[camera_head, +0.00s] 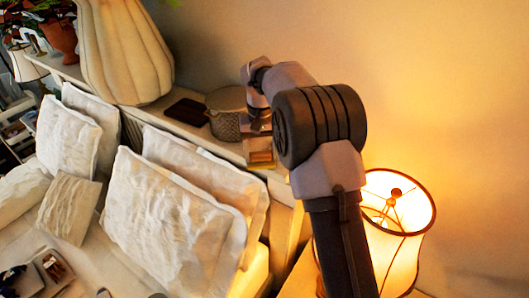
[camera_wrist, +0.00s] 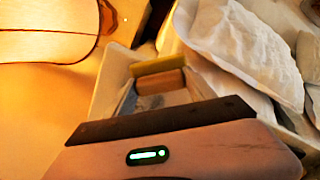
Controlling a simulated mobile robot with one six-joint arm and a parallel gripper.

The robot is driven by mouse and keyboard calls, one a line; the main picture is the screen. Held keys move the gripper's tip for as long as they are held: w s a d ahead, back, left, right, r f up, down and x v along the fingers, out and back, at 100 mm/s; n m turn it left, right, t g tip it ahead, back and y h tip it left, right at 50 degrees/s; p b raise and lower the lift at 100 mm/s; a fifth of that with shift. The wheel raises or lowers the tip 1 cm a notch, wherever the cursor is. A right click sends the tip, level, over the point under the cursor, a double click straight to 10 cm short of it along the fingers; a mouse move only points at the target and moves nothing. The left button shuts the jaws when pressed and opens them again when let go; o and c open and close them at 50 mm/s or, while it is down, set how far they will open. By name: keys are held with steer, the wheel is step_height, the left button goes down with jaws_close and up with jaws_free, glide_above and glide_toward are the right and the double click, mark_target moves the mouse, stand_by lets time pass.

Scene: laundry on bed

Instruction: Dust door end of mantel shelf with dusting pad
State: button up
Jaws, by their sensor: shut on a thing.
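The pale mantel shelf (camera_head: 190,131) runs along the wall behind the bed pillows in the head view. Its near end lies below my gripper (camera_head: 258,133). My gripper is shut on the dusting pad (camera_head: 261,158), a small block with a yellow and a brown layer, just over or on the shelf. In the wrist view the pad (camera_wrist: 157,66) shows beyond the dark gripper body, above the pale shelf end (camera_wrist: 110,78). I cannot tell whether the pad touches the shelf. The fingertips are mostly hidden. No door is in view.
A lit lamp (camera_head: 398,218) stands close beside my arm. Pillows (camera_head: 175,220) crowd the shelf's front.

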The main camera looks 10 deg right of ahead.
steer(key=shift+w+a+r+p, duration=0.2)
steer(key=shift+w+a+p, duration=0.2)
steer(key=shift+p, duration=0.4)
steer(key=shift+w+a, duration=0.15)
steer(key=shift+w, duration=0.2)
steer(key=shift+w+p, duration=0.25)
steer(key=shift+p, duration=0.35)
steer(key=shift+w+d+r+p, duration=0.1)
steer(key=shift+w+d+p, duration=0.25)
steer(key=shift+p, duration=0.3)
steer(key=shift+w+d+p, duration=0.5)
steer(key=shift+d+p, duration=0.3)
steer(key=shift+p, duration=0.15)
steer(key=shift+w+d+f, duration=0.2)
steer(key=shift+w+d, duration=0.05)
steer(key=shift+w, duration=0.05)
steer(key=shift+w+d+r+p, duration=0.2)
steer(key=shift+w+d+p, duration=0.15)
steer(key=shift+p, duration=0.9)
steer(key=shift+w+d+f+p, duration=0.1)
steer(key=shift+w+d+p, duration=0.55)
steer(key=shift+p, duration=0.4)
steer(key=shift+w+d+f+p, duration=0.1)
steer(key=shift+w+d+p, duration=0.1)
steer(key=shift+p, duration=0.1)
steer(key=shift+f, duration=0.2)
step_height(320, 180, up, 6)
steer(key=shift+p, duration=0.35)
